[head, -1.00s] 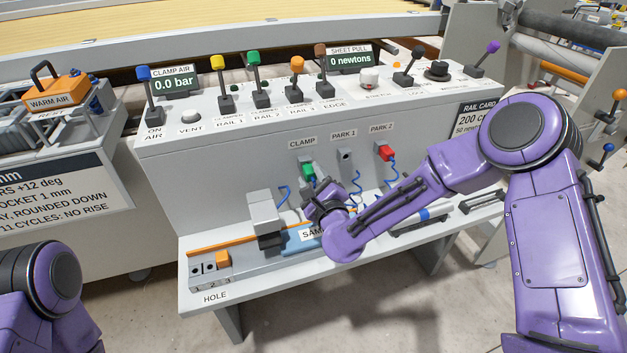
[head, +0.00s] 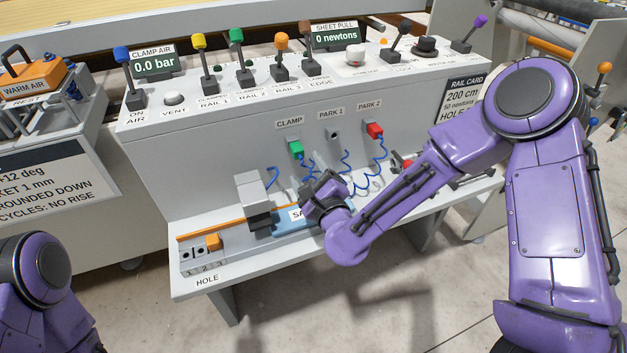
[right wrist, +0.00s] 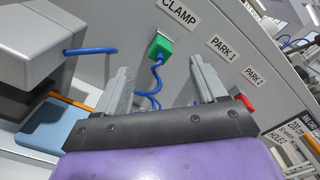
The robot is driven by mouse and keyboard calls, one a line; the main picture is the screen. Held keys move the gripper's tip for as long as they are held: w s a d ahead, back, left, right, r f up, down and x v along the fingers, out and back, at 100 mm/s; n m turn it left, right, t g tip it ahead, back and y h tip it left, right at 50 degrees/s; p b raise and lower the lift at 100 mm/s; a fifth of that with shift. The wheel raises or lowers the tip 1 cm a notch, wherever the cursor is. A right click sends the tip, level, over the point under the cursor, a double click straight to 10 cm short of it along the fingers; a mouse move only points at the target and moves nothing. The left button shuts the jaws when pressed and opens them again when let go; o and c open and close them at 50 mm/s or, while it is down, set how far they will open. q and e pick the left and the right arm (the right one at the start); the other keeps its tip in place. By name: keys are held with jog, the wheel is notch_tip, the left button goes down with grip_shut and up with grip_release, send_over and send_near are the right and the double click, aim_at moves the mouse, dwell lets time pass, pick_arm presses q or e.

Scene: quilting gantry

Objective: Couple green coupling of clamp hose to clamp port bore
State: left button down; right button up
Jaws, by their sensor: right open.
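The green coupling (head: 296,150) sits against the console's front panel under the CLAMP label, and the clamp port bore behind it is hidden. It also shows in the right wrist view (right wrist: 160,47), with the blue coiled clamp hose (right wrist: 155,80) hanging from it. My right gripper (head: 318,180) is open, below and a little right of the coupling, apart from it. In the right wrist view its two fingers (right wrist: 161,65) stand wide apart with nothing held between them. My left gripper is out of view.
The PARK 1 port (head: 334,135) is empty. A red coupling (head: 375,130) sits at PARK 2 with its own blue hose. A grey clamp block (head: 253,193) stands on the shelf at left, beside a blue sample strip (right wrist: 55,127). Levers line the console top.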

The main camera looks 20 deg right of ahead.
jog(key=shift+s+d, duration=0.1)
jog(key=shift+s, duration=2.1)
